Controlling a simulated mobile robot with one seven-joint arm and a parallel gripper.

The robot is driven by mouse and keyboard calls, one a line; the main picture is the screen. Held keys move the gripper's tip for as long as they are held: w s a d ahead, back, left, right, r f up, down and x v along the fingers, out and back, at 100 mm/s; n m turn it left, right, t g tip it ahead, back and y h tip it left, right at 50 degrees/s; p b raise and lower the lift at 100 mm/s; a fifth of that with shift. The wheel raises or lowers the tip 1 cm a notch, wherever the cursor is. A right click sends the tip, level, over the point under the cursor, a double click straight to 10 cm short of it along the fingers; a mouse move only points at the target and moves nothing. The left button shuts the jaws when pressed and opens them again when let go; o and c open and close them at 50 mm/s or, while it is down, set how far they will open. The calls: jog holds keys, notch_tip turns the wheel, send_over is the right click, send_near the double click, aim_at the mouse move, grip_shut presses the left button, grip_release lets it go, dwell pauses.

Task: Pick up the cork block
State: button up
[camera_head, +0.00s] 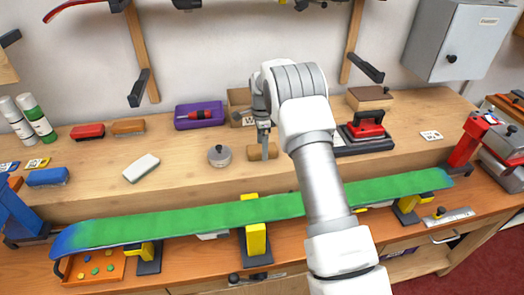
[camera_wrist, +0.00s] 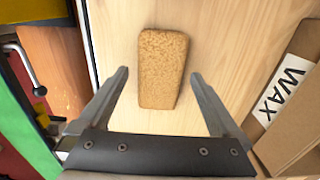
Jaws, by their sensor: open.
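The cork block (camera_wrist: 161,68) is a speckled tan, rounded rectangular block lying flat on the pale wooden bench. In the wrist view it sits at upper centre, its lower end between my two fingertips. In the head view the block (camera_head: 262,152) lies at the middle of the bench, partly covered by my gripper. My gripper (camera_head: 264,132) hangs just over it, pointing down. In the wrist view my gripper (camera_wrist: 160,75) is open, with a finger on each side and a gap to the block on both sides. Its height above the block is hard to judge.
A cardboard box marked WAX (camera_wrist: 290,95) stands close to my right finger in the wrist view. A round grey-lidded tin (camera_head: 219,155) sits left of the block.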

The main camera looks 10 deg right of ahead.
jog(key=shift+f, duration=0.75)
jog(key=c, duration=1.4)
jog(key=shift+r, duration=0.2)
jog(key=shift+r, duration=0.3)
jog(key=r, duration=0.3)
jog(key=shift+s+d+r+b, duration=0.2)
jog(key=shift+d+r+b, duration=0.05)
jog(key=shift+r+b, duration=0.1)
jog(key=s+d+r, duration=0.4)
jog(key=s+d, duration=0.1)
jog(key=s+d+r+b, duration=0.1)
jog(key=s+d+r, duration=0.1)
jog(key=d, duration=0.1)
jog(key=shift+s+r, duration=0.2)
jog(key=shift+s, duration=0.1)
